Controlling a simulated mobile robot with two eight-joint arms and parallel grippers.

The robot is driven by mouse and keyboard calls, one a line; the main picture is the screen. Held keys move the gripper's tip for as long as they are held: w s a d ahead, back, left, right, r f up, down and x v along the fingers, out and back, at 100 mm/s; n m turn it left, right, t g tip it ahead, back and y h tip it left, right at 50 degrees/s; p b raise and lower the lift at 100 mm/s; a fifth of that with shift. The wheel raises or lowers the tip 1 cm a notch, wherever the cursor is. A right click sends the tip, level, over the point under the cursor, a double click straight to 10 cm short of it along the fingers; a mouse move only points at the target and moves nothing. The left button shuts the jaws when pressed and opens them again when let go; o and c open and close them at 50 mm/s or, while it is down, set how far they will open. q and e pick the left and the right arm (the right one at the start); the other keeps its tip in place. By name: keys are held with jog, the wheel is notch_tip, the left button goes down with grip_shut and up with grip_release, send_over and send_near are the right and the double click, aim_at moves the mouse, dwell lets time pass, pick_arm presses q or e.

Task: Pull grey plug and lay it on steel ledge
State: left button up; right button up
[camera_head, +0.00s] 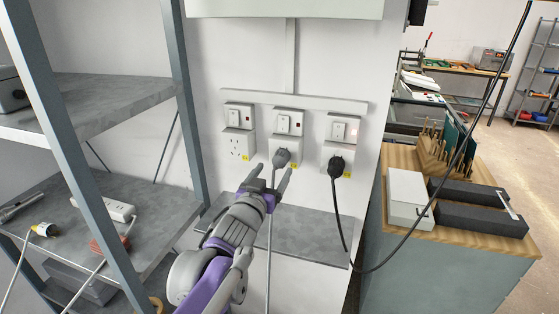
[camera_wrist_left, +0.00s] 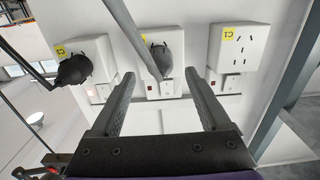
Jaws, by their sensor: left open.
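The grey plug (camera_head: 281,157) sits in the middle wall socket, with its grey cord hanging straight down past the steel ledge. It also shows in the left wrist view (camera_wrist_left: 165,46), which is upside down, with its cord crossing the picture. My left gripper (camera_head: 271,175) is open and empty, just below and in front of the plug. In the left wrist view its two fingers (camera_wrist_left: 160,76) point toward the sockets, spread apart, with a gap to the plug. The steel ledge (camera_head: 310,236) is on the wall below the sockets and looks bare; my left arm hides part of its left side.
A black plug (camera_head: 336,167) sits in the right socket, its black cable looping right. The left socket (camera_head: 239,145) is empty. A grey shelf rack (camera_head: 180,100) stands close on the left, with a power strip (camera_head: 118,209). A wooden-topped cabinet (camera_head: 400,236) stands right.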

aim_at(276, 167)
pick_arm(q)
jog(key=shift+x, duration=3.05)
grip_shut()
jog(key=shift+s, duration=0.15)
jog(key=shift+b+v, duration=0.35)
jog(key=shift+v, duration=2.55)
